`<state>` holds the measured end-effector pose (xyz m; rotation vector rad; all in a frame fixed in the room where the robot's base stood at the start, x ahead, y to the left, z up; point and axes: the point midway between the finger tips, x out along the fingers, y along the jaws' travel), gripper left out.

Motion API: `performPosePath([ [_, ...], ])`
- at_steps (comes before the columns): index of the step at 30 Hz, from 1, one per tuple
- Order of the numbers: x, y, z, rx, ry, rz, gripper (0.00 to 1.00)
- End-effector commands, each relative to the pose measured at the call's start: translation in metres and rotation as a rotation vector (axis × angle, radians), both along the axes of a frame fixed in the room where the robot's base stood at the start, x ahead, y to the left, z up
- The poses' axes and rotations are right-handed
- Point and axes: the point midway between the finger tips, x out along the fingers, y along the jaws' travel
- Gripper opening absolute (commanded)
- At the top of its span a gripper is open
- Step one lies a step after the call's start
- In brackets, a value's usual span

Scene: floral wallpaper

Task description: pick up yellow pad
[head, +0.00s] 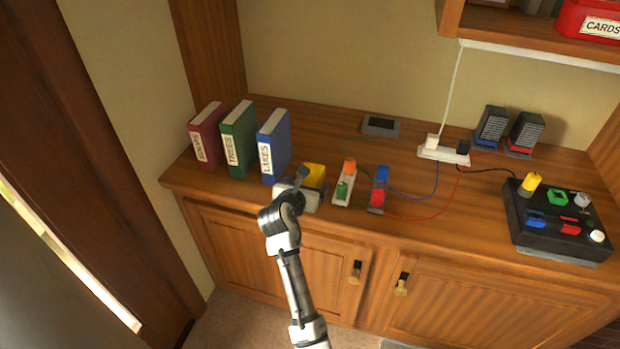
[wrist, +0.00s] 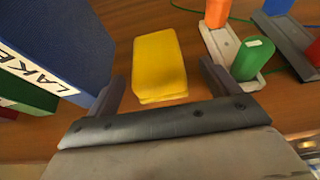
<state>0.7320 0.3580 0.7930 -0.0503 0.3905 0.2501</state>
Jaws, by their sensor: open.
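The yellow pad (head: 316,176) lies on the wooden counter, just right of the blue book, partly hidden by my gripper in the head view. In the wrist view the yellow pad (wrist: 160,64) shows as a small thick block ahead of my gripper (wrist: 160,85). My gripper is open, with one finger to the left and one to the right of the pad's near end. I cannot tell whether the fingers touch it. The gripper also shows in the head view (head: 302,180), low over the counter's front part.
Red (head: 206,136), green (head: 239,138) and blue (head: 274,146) books stand to the left, the blue one close to my gripper. A white holder (head: 342,192) with orange and green pieces stands close on the right. Further right are cables, a power strip (head: 443,154) and a black control box (head: 556,222).

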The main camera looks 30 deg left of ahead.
Motion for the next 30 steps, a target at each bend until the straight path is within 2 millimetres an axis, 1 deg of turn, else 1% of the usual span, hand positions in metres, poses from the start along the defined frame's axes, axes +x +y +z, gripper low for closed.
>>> performPosePath([
  [5,0.017,0.006,-0.004,-0.002,0.001,-0.001,0.87],
  [9,0.035,0.011,-0.012,-0.002,0.001,-0.001,0.87],
  [12,0.043,0.014,-0.016,-0.001,0.0,0.0,0.87],
  [15,0.046,0.015,-0.018,0.0,0.0,0.001,0.87],
  [21,0.046,0.015,-0.018,0.0,0.0,0.001,0.87],
  [30,0.046,0.015,-0.018,0.0,0.0,0.001,0.48],
])
